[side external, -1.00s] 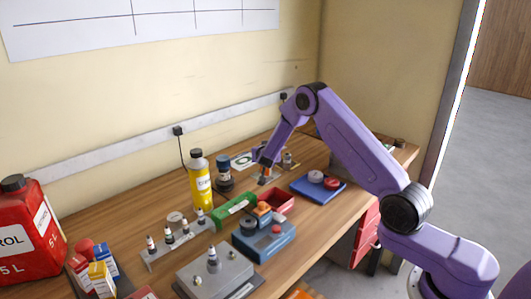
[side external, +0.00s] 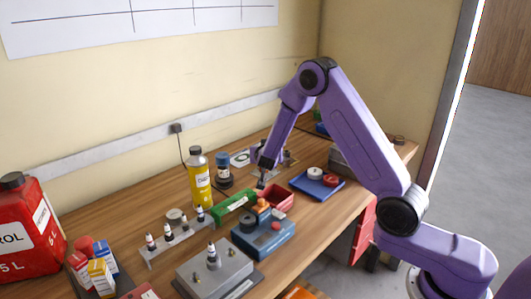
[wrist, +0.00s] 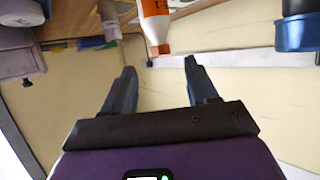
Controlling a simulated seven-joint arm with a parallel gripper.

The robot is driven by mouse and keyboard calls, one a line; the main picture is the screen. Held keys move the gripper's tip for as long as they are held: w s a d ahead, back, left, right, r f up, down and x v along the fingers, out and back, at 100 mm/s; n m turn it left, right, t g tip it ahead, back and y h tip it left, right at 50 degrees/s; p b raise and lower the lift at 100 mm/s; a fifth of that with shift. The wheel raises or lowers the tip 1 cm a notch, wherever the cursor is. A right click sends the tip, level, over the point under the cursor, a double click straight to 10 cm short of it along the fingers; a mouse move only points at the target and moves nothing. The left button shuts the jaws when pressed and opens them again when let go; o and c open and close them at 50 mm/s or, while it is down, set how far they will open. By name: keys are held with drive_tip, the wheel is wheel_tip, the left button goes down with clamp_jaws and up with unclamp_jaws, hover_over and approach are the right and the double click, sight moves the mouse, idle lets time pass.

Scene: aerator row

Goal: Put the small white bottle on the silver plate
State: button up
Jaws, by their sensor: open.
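My gripper (side external: 264,169) is over the far part of the bench in the side view, its fingers hard to make out there. In the wrist view its two fingers (wrist: 159,70) are spread with nothing between them. Ahead of them, a white bottle with an orange label and brown cap (wrist: 156,22) shows upside down in the picture. Several small white bottles with dark caps stand in a rack (side external: 175,243), and one similar bottle (side external: 212,250) stands on a grey metal block (side external: 218,274). I cannot tell which thing is the silver plate.
A yellow bottle (side external: 199,180) and a dark jar (side external: 223,172) stand toward the wall. A green block (side external: 233,205), red tray (side external: 279,198), blue box (side external: 264,240) and blue tray (side external: 318,187) crowd the bench. A red can (side external: 30,230) stands at far left.

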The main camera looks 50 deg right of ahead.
drive_tip(key=s+a+r+n+y, duration=0.1)
drive_tip(key=s+a+n+y, duration=0.25)
drive_tip(key=a, duration=0.45)
drive_tip(key=s+a+r+n+y, duration=0.1)
drive_tip(key=s+a+n+y, duration=0.1)
drive_tip(key=a+y, duration=0.35)
drive_tip(key=s+a+r+n+y, duration=0.2)
drive_tip(key=a+n+y, duration=0.1)
drive_tip(key=a, duration=0.7)
drive_tip(key=s+a+n+g+y, duration=0.1)
drive_tip(key=s+a+n+g, duration=0.15)
drive_tip(key=s, duration=0.45)
drive_tip(key=s+a+n+g+y, duration=0.1)
drive_tip(key=s+a+n+g, duration=0.15)
drive_tip(key=s, duration=0.45)
drive_tip(key=s+d+r+n+g+h, duration=0.1)
drive_tip(key=s+d+n, duration=0.3)
drive_tip(key=s, duration=0.7)
drive_tip(key=s+d+n+g+h, duration=0.3)
drive_tip(key=s+d, duration=0.5)
drive_tip(key=s, duration=0.3)
drive_tip(key=shift+s+d+r+n, duration=0.2)
drive_tip(key=shift+s+r+n, duration=0.15)
drive_tip(key=shift+n, duration=0.2)
drive_tip(key=shift+w, duration=0.1)
